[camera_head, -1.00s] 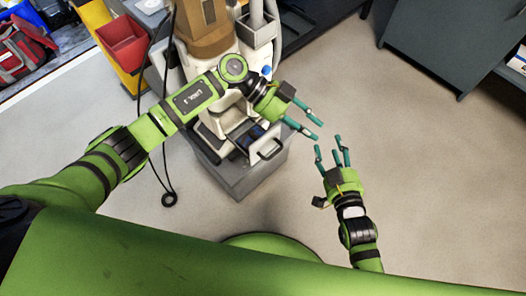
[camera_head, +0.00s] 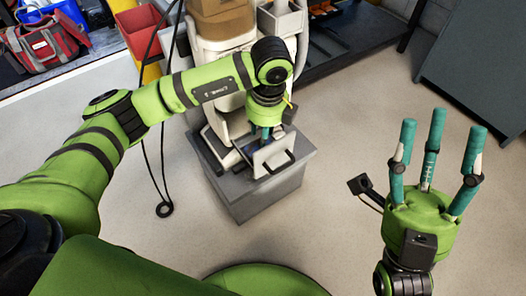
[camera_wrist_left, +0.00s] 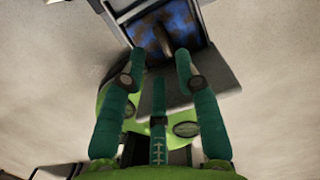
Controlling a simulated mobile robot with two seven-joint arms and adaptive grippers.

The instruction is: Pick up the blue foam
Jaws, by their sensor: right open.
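The blue foam (camera_wrist_left: 183,33) seems to be the mottled blue patch inside an open grey compartment at the top of the left wrist view, with brown areas on it. In the head view only a small dark blue bit (camera_head: 250,148) shows beside my left gripper (camera_head: 266,134), which points down over the grey box. In the left wrist view my left gripper (camera_wrist_left: 160,58) has its teal fingers apart, tips just short of the compartment, with nothing visibly held. Contact with the foam cannot be told. My right gripper (camera_head: 428,145) is open and empty, fingers up, at the right.
A red bin (camera_head: 143,30) and red bag (camera_head: 45,42) are at upper left. Floor between box and right gripper is clear.

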